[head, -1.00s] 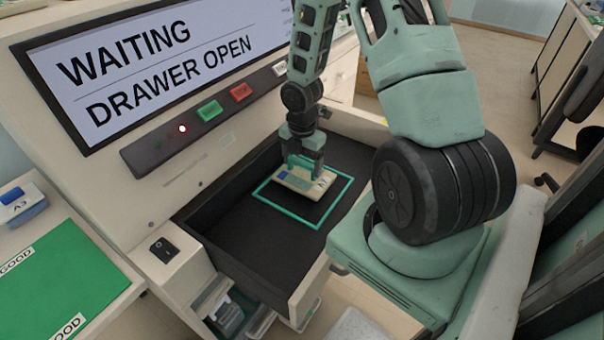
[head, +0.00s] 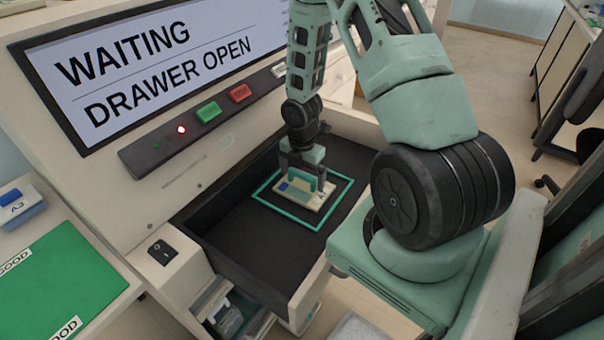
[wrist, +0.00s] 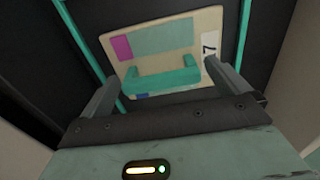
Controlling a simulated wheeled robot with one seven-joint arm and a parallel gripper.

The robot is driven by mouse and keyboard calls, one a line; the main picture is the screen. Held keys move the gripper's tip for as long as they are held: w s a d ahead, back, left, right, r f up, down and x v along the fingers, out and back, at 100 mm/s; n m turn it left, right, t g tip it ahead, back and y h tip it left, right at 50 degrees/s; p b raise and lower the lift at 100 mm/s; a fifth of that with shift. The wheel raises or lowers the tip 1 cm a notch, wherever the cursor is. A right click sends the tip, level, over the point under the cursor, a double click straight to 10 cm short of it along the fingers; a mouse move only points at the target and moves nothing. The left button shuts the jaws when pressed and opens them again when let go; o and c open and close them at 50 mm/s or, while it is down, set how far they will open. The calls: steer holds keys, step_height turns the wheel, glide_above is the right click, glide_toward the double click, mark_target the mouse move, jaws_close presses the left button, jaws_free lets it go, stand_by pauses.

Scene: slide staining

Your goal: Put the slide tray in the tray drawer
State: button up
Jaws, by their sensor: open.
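The slide tray (head: 313,198) is a cream plate with a teal handle and a blue patch. It lies in the open tray drawer (head: 240,232), inside the teal outline (head: 316,228) on the black drawer floor. In the wrist view the tray (wrist: 208,72) shows its teal handle, a magenta patch and a label with a 7. My gripper (head: 304,180) is above the tray; in the wrist view its fingers (wrist: 162,88) are spread apart to either side of the handle, touching nothing that I can make out.
The panel above the drawer has a screen (head: 150,58) reading "WAITING DRAWER OPEN", a green button (head: 208,112) and a red button (head: 239,93). A switch box (head: 161,252) stands at the drawer's left. A green mat (head: 60,275) and a blue-and-white box (head: 20,205) lie further left. The front of the drawer floor is bare.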

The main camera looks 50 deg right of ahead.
mark_target(302, 173)
step_height(302, 173, up, 12)
steer(key=p, duration=0.2)
steer(key=a+r+m, duration=0.3)
steer(key=a+r, duration=0.3)
steer(key=a, duration=0.7)
steer(key=s+a+r+m, duration=0.4)
steer(key=s+a, duration=0.4)
steer(key=a, duration=0.2)
steer(key=s+a+r+m, duration=0.5)
steer(key=s+a, duration=0.3)
steer(key=a, duration=0.2)
steer(key=shift+s+r+y+p, duration=0.2)
steer(key=shift+s+y+p, duration=0.1)
steer(key=shift+s+p, duration=0.1)
